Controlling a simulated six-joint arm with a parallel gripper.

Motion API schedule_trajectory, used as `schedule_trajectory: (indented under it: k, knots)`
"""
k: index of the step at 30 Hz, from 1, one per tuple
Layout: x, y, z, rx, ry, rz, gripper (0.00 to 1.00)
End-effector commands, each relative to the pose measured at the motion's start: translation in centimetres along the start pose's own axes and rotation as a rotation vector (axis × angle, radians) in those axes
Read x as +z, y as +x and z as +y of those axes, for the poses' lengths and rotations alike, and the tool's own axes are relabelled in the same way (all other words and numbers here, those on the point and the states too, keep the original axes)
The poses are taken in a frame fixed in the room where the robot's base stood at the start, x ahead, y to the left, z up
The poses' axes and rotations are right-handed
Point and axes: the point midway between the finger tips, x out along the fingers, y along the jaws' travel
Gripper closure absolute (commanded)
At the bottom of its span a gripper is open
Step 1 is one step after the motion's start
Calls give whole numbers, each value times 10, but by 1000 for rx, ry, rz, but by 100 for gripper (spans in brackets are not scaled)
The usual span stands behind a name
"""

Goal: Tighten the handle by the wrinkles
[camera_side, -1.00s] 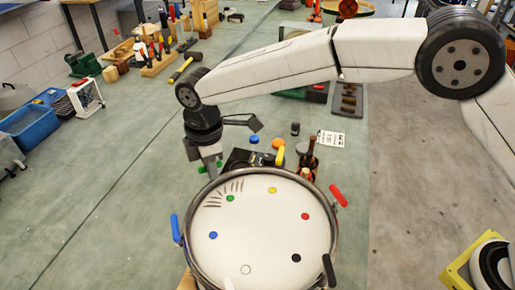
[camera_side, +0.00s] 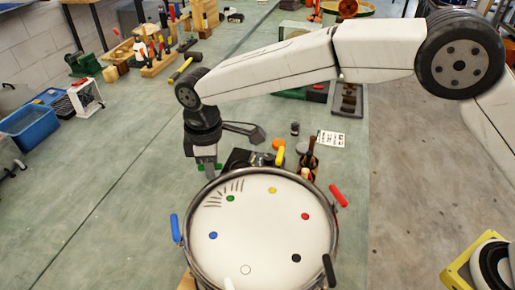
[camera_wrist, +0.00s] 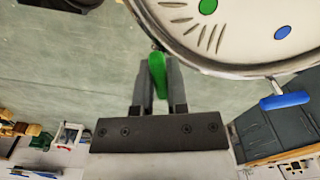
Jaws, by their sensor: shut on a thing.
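The drum (camera_side: 244,250) has a pale round head in a metal rim, with coloured dots and matching handles around it. Dark wrinkles (camera_side: 230,186) lie at the back left of the head, around the green dot (camera_side: 230,198); they also show in the wrist view (camera_wrist: 211,38). The green handle (camera_wrist: 157,72) is just outside the rim by the wrinkles. My gripper (camera_wrist: 158,82) is shut on the green handle, one finger on each side. In the side view my gripper (camera_side: 207,166) is behind the back left rim and mostly hides that handle.
Blue (camera_side: 175,228), yellow (camera_side: 280,155), red (camera_side: 338,195), black (camera_side: 329,270) and white (camera_side: 228,284) handles stand around the rim.

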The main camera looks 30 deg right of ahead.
Motion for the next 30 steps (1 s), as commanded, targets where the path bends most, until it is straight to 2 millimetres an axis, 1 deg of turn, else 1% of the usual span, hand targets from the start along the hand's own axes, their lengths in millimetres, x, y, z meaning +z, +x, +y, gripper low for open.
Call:
schedule_trajectory:
  k: [9, 15, 21, 30]
  knots:
    - [0, -1, 0, 1, 254, 1, 100]
    - [0, -1, 0, 1, 358, 1, 100]
    - [0, -1, 0, 1, 406, 2, 100]
    - [0, -1, 0, 1, 412, 2, 100]
